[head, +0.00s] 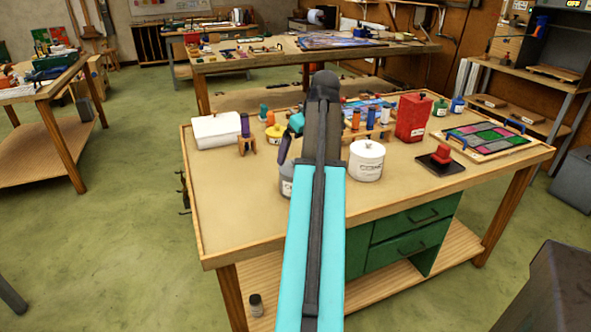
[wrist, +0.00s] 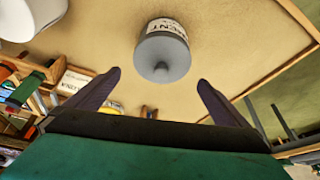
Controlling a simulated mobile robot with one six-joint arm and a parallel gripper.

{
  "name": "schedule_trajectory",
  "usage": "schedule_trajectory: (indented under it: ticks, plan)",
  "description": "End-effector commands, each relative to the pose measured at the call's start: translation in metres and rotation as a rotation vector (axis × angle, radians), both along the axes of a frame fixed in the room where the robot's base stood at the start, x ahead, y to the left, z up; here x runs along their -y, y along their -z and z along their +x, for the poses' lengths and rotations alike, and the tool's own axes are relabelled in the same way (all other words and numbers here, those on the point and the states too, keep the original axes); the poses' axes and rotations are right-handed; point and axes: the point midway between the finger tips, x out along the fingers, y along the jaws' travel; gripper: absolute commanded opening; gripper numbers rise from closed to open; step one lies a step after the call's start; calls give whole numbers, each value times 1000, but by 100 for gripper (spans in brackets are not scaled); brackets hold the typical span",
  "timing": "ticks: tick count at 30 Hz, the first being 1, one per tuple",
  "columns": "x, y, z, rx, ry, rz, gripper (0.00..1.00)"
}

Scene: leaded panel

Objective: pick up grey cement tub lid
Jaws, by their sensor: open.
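The grey cement tub (wrist: 168,27) stands on the workbench with its lettered label showing in the wrist view. Its round grey lid (wrist: 163,56) with a small knob sits on top. In the head view the tub (head: 286,187) is mostly hidden behind my arm, and I cannot make out its lid there. My gripper (wrist: 158,80) is open and empty in the wrist view. Its two dark fingers point toward the tub, one to each side of the lid in the picture, and do not touch it.
A white lidded tub (head: 366,160) stands right of my arm. A red canister (head: 412,117), a stamp-like red block (head: 440,155) and a coloured glass panel (head: 487,138) are farther right. A white box (head: 216,131) is at the back left. The bench's front left is bare.

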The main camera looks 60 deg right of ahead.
Motion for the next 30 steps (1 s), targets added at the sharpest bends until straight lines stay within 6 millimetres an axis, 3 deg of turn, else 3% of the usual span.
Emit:
schedule_trajectory:
  ticks: [8,21,30]
  plan:
    - [0,5,2,-1,1,2,100]
    - [4,43,17,-1,2,1,100]
    - [5,47,19,0,2,0,100]
